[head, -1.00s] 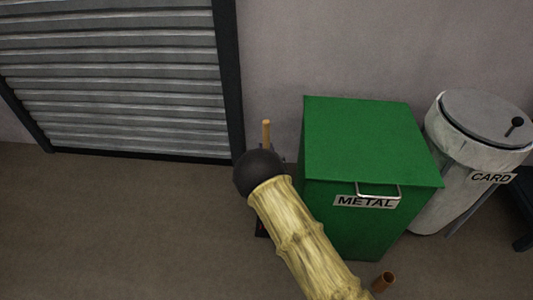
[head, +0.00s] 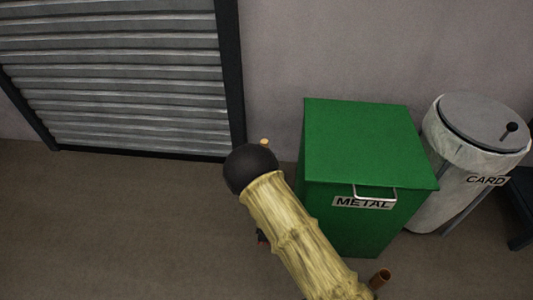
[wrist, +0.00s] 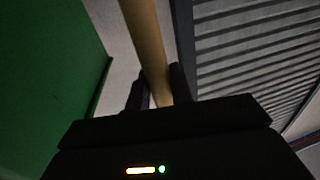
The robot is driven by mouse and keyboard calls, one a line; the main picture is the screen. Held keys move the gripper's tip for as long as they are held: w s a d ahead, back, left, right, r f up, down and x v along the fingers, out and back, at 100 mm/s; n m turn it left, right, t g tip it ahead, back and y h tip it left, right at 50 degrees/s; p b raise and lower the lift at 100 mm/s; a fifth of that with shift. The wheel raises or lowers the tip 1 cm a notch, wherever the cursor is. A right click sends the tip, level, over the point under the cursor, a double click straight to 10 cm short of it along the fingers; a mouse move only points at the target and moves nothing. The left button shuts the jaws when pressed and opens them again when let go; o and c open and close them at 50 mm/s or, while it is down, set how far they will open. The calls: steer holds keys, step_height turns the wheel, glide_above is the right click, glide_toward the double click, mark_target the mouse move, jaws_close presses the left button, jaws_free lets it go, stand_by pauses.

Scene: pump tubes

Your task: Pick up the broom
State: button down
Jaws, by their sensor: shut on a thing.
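The broom's pale wooden handle (wrist: 145,35) runs up between the two dark fingers of my gripper (wrist: 158,88) in the wrist view. The fingers are shut on it, one on each side. In the head view only the tan tip of the handle (head: 264,142) shows, just above the black ball joint of my arm. My arm hides the rest of the broom and my gripper there, and the broom's head is not visible.
A green METAL bin (head: 365,145) stands close on the right of the handle. A CARD bin (head: 460,185) stands further right. A grey slatted shutter (head: 125,80) is behind on the left. A brown tube end (head: 381,277) shows low down. Floor on the left is clear.

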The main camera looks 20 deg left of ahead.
steer(key=a+p+v, duration=0.1)
steer(key=v, duration=0.8)
steer(key=shift+s+a+p, duration=0.3)
steer(key=shift+s, duration=0.25)
steer(key=shift+r, duration=0.1)
